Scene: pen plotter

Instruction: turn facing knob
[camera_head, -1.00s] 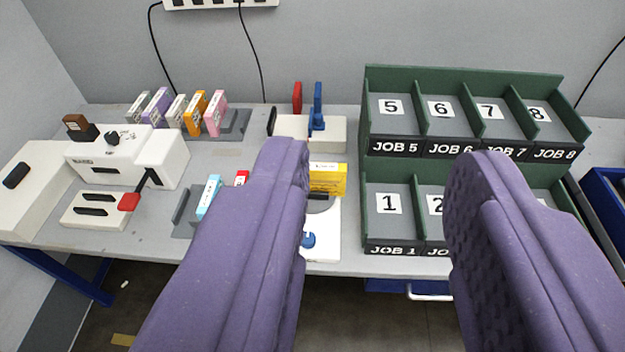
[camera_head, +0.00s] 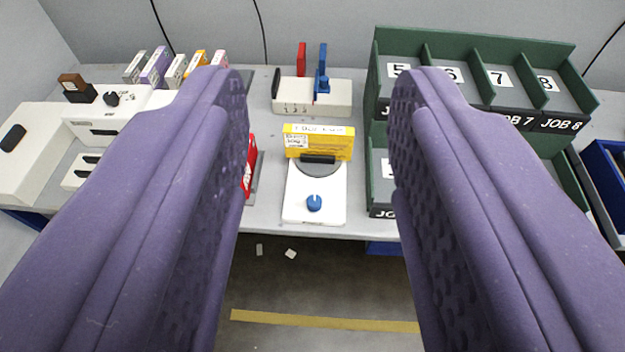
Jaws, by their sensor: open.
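A small round blue knob (camera_head: 314,203) with a pale mark sits on the front of a white device (camera_head: 331,207) near the table's front edge. The device has a grey round plate (camera_head: 317,166) with a black bar, and a yellow box (camera_head: 318,141) stands at its back. My gripper (camera_head: 318,82) is open and empty. Its two purple padded fingers frame the device from left and right, apart from it. Another knob, black (camera_head: 112,98), is on top of a white machine (camera_head: 92,124) at the left, partly hidden by the left finger.
A green sorting rack (camera_head: 480,46) with numbered bins stands at the right, partly behind the right finger. A cream block (camera_head: 300,97) with red and blue levers stands behind the device. A red box (camera_head: 250,165) is beside the left finger.

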